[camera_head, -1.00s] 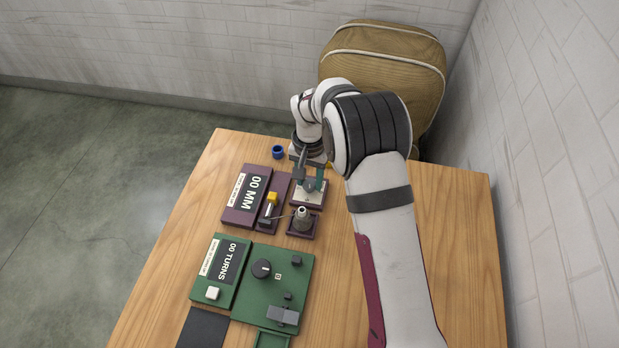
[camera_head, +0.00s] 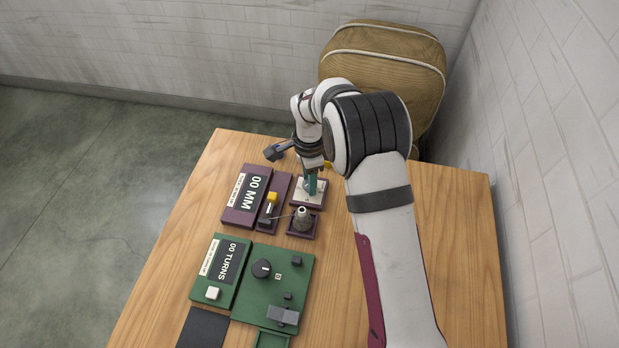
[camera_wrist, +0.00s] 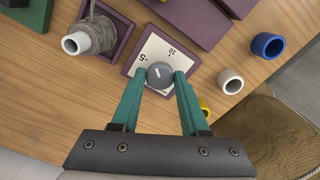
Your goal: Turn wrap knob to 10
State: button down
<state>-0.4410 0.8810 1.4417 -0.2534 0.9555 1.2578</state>
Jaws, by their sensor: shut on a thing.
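The wrap knob (camera_wrist: 160,75) is a round grey knob with a short white mark on its top. It sits on a white dial plate (camera_wrist: 151,50) with printed numbers, "10" at the upper right and "-5" at the left in the wrist view. The mark points up and slightly left there, between the two numbers. My gripper (camera_wrist: 161,80) has its teal fingers shut on the knob, one on each side. In the head view my gripper (camera_head: 312,188) stands over the dial plate (camera_head: 309,198), and the fingers hide most of the knob.
A grey wool skein on a pale cone (camera_wrist: 92,33) stands in a purple tray close beside the dial. A blue ring (camera_wrist: 268,46), a white ring (camera_wrist: 231,81) and a yellow piece (camera_wrist: 205,107) lie on the other side. The "00 MM" display (camera_head: 252,193) and green "00 TURNS" panel (camera_head: 222,262) are nearby.

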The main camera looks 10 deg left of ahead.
jog(key=m, duration=0.5)
jog(key=shift+m, duration=2.8)
jog(key=shift+c, duration=2.1)
grip_release()
notch_tip(320, 180, up, 16)
